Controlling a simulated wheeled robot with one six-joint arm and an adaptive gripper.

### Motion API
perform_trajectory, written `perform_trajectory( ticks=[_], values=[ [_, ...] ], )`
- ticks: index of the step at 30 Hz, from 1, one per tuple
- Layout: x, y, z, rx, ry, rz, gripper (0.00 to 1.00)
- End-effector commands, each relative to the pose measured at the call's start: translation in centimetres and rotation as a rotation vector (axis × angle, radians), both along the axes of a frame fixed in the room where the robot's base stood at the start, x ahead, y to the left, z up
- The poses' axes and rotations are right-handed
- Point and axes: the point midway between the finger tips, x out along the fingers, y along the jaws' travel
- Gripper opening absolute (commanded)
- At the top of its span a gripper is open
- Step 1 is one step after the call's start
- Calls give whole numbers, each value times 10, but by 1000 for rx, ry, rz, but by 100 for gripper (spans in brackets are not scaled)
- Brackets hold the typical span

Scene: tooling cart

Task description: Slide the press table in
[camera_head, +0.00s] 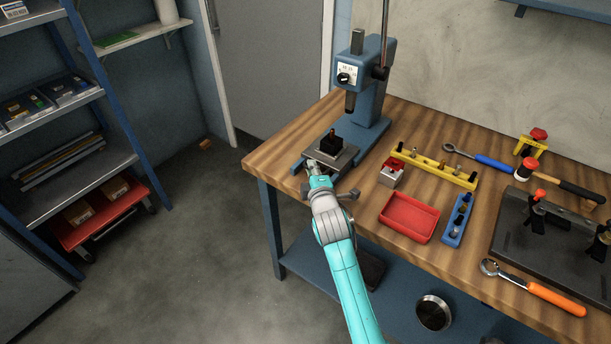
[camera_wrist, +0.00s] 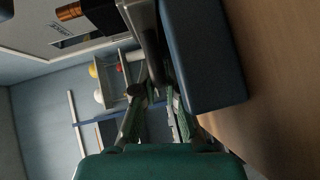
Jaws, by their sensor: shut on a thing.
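The blue arbor press (camera_head: 372,85) stands at the far left corner of the bench, upright, its ram above the base. The press table (camera_head: 345,160) is a grey metal plate at the front of the press base, with a black block (camera_head: 330,144) on it. The plate sits forward of the ram. My gripper (camera_head: 314,170) is at the table's front edge, shut on its handle. In the wrist view, the dark knob of the handle (camera_wrist: 137,91) shows between my fingers, beside the grey plate edge and blue base. The exact contact is partly hidden.
A yellow rack (camera_head: 432,168), a small red-topped block (camera_head: 392,172), a red tray (camera_head: 408,218) and a blue holder (camera_head: 458,219) lie right of the press. A dark fixture plate (camera_head: 545,240) and wrenches are farther right. Open floor lies left of the bench.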

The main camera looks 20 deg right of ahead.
Motion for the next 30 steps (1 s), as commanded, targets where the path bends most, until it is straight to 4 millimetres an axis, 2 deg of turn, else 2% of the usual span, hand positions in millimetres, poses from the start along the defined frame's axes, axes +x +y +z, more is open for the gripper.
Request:
perform_trajectory(
  ticks=[8,9,12,23,26,30],
  values=[
    [1,0,-2,1,3,2,0],
    [1,0,-1,1,2,3,15],
    [1,0,-1,1,3,2,36],
    [-3,0,0,0,1,2,36],
    [-12,2,1,0,1,2,36],
    [-36,5,4,0,2,2,36]
  ],
)
